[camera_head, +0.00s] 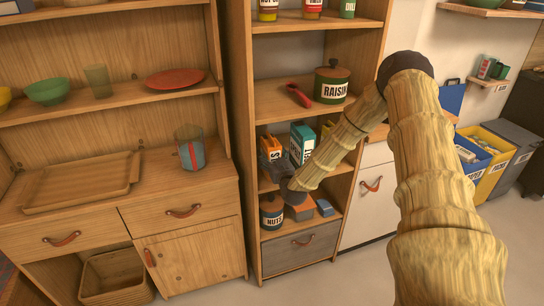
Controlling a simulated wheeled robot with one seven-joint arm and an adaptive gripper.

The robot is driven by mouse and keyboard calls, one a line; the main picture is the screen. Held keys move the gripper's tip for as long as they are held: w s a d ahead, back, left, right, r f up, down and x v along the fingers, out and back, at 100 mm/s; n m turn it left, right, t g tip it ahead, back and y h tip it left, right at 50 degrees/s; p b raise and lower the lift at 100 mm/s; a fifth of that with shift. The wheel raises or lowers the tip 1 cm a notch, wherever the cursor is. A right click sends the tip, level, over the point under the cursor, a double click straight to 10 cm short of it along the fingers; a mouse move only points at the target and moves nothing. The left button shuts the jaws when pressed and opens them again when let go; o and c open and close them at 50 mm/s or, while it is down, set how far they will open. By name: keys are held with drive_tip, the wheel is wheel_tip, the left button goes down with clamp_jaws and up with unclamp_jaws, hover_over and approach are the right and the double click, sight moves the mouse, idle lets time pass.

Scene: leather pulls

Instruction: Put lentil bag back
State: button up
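No label reading lentils is legible, so I cannot tell for sure which item is the lentil bag. A blue-grey bag-like item with a red stripe and a clear upper part (191,152) stands upright on the left cabinet's counter. A small blue item (325,207) lies on the low shelf of the middle shelf unit. My gripper (272,172) is dark and reaches into that unit, between the shelf of boxes and the low shelf. It is far to the right of the striped item. Its fingers are too small and dark to tell whether they are open or hold anything.
The middle unit holds a green raisin canister (331,83), a red scoop (298,95), a teal box (302,143), an orange box (270,147) and a nuts jar (271,211). A wooden tray (82,184) lies on the left counter. Sorting bins (495,160) stand at right.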

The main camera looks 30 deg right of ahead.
drive_tip(key=shift+r, duration=0.2)
drive_tip(key=shift+s+f, duration=0.15)
drive_tip(key=shift+s, duration=0.2)
drive_tip(key=b+v, duration=0.1)
drive_tip(key=v, duration=1)
drive_tip(key=s+a+f+n+g+y, duration=0.1)
drive_tip(key=s+a+f+g+y, duration=0.1)
drive_tip(key=s+a+f+g, duration=0.5)
drive_tip(key=s+a+f+n+g+y, duration=0.1)
drive_tip(key=s+a+f+g+y, duration=0.15)
drive_tip(key=s+a+f, duration=0.85)
drive_tip(key=s+a+f+g, duration=0.2)
drive_tip(key=s+f, duration=0.1)
drive_tip(key=s, duration=0.4)
drive_tip(key=s+a+f+g, duration=0.3)
drive_tip(key=s, duration=0.5)
drive_tip(key=s+a+f+g, duration=0.2)
drive_tip(key=s+f+g, duration=0.1)
drive_tip(key=s, duration=0.5)
drive_tip(key=shift+s+a+f, duration=0.25)
drive_tip(key=shift+a+f, duration=0.15)
drive_tip(key=shift+f, duration=0.05)
drive_tip(key=shift+h, duration=0.25)
